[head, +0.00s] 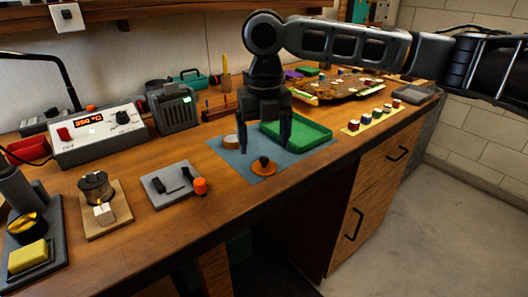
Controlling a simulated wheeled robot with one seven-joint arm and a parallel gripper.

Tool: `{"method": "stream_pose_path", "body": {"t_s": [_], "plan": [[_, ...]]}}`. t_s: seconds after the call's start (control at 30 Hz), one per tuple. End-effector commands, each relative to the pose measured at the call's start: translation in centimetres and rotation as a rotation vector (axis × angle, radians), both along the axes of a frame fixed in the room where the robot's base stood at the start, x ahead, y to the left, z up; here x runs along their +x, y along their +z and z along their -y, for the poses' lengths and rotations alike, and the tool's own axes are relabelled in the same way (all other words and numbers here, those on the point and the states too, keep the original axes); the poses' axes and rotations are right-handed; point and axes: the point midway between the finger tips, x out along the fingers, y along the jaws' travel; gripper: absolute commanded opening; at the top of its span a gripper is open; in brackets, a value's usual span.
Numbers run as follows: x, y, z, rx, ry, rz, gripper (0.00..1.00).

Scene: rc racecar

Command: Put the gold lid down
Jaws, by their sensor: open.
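The gold lid (263,169), a round orange-gold disc with a small dark knob on top, lies flat on the blue mat (232,165) near the bench's front edge. My gripper (264,146) points down just above and behind the lid in the picture. Its two dark fingers are spread apart, with nothing held between them. The lid appears clear of both fingers. The exact height of the fingertips over the mat is hard to tell.
A green tray (318,135) sits right of my gripper and a tan roll (230,141) to its left, both on the mat. Colored blocks stand on a yellow strip (355,128) at right.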

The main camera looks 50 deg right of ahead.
Motion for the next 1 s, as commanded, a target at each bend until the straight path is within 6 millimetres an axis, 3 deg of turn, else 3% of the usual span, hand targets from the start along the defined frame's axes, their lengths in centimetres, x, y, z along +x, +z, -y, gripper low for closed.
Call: {"method": "stream_pose_path", "body": {"t_s": [0.2,0.4,1.0], "plan": [[0.1,4.5,0.0,-0.001,0.001,0.002,0.85],[0.0,6.9,0.0,0.0,0.002,0.0,0.85],[0.0,7.5,0.0,0.0,0.001,-0.001,0.85]]}}
